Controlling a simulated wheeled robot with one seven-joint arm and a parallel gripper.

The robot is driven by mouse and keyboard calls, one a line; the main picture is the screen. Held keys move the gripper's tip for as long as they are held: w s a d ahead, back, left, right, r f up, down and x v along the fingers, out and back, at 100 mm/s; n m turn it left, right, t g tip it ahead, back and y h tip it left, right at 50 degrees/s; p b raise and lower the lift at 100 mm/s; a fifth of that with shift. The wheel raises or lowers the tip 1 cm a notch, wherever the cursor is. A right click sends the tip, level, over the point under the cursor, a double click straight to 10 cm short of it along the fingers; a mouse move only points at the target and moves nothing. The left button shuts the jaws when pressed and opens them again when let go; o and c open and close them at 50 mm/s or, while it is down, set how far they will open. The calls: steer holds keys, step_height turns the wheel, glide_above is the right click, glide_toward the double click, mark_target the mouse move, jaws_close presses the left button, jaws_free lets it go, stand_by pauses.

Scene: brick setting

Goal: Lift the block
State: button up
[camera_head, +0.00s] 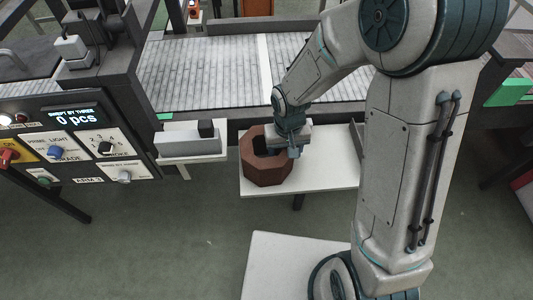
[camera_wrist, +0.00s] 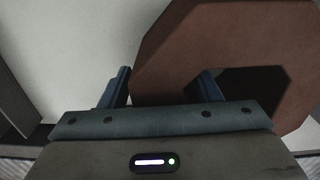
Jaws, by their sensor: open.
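The block (camera_head: 264,173) is a reddish-brown octagonal ring with a dark central opening. It lies on a small white table (camera_head: 325,178), near its left side. My gripper (camera_head: 293,151) is at the block's right side, pointing down. In the wrist view, the block (camera_wrist: 205,45) fills the upper right. There my gripper (camera_wrist: 166,82) is open, with one finger outside the ring and the other at its opening, so the ring's wall lies between them. Whether the fingers touch the wall cannot be told. My gripper and wrist hide part of the block in the head view.
A conveyor with metal slats (camera_head: 205,75) runs behind the table. A control panel (camera_head: 75,140) stands at the left. A grey box on a ledge (camera_head: 190,143) is left of the block. The table's right part is bare. Another white surface (camera_head: 285,265) is in front.

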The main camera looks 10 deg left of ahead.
jaws_close()
steer(key=shift+w+r, duration=0.1)
stand_by(0.3)
